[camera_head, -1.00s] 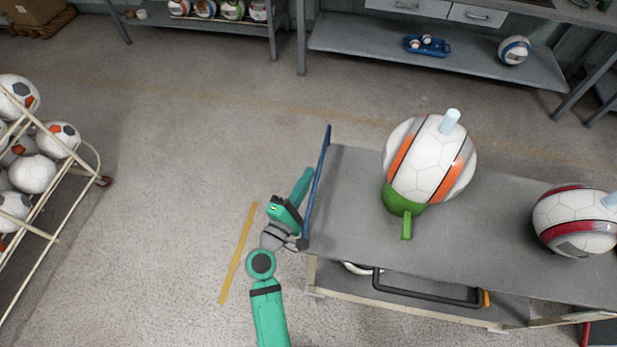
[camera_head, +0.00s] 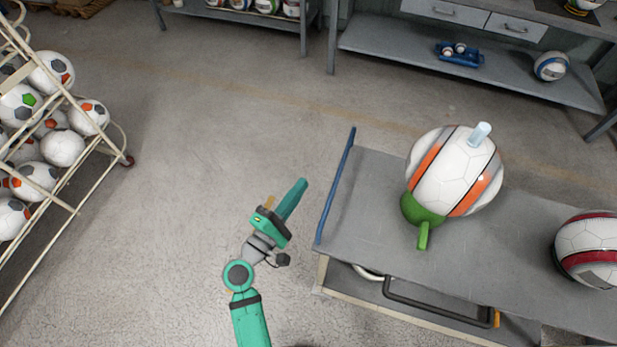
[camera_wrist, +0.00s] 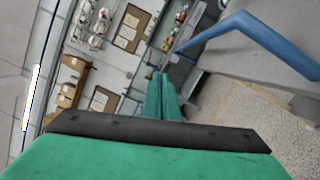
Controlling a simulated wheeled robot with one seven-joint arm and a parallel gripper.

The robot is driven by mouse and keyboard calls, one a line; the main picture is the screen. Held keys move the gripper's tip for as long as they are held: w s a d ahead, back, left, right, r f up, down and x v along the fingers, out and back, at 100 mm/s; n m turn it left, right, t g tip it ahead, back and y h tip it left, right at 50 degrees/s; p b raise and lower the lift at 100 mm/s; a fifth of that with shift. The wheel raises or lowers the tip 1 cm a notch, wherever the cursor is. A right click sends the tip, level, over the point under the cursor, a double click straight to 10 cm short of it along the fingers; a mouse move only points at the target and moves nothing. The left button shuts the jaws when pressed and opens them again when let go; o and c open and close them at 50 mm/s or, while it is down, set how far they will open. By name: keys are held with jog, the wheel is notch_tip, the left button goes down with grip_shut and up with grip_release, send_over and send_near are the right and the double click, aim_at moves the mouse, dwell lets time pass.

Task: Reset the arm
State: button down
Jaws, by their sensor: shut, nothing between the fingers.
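My gripper (camera_head: 297,194) is at the end of my green arm, over the open floor left of the grey cart (camera_head: 362,226). Its long green fingers are together and hold nothing. In the wrist view the shut fingers (camera_wrist: 161,98) point toward a far wall with shelves. The cart's blue end rail (camera_head: 336,186) is close to the right of my gripper, with a gap between them in the head view. The rail also shows at the upper right of the wrist view (camera_wrist: 262,36).
A white and orange ball in a green holder (camera_head: 422,208) and a red and white ball (camera_head: 590,250) are on the cart. A rack of soccer balls (camera_head: 70,200) stands at the left. A workbench (camera_head: 470,70) is at the back. The floor between rack and cart is free.

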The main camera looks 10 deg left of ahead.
jog(key=shift+r+v, duration=0.2)
jog(key=shift+v, duration=1.5)
jog(key=shift+s+d, duration=0.1)
jog(key=shift+d, duration=0.05)
jog(key=s+d+f+m+y, duration=0.1)
jog(key=s+d+m+y, duration=0.3)
jog(key=s+m, duration=0.4)
jog(key=s+d+f+m+g+y, duration=0.1)
jog(key=s+d+m, duration=0.4)
jog(key=s, duration=1.2)
jog(key=shift+s+d+f+m+g+y, duration=0.25)
jog(key=shift+f+m+y, duration=0.25)
jog(key=shift+m+y, duration=1.15)
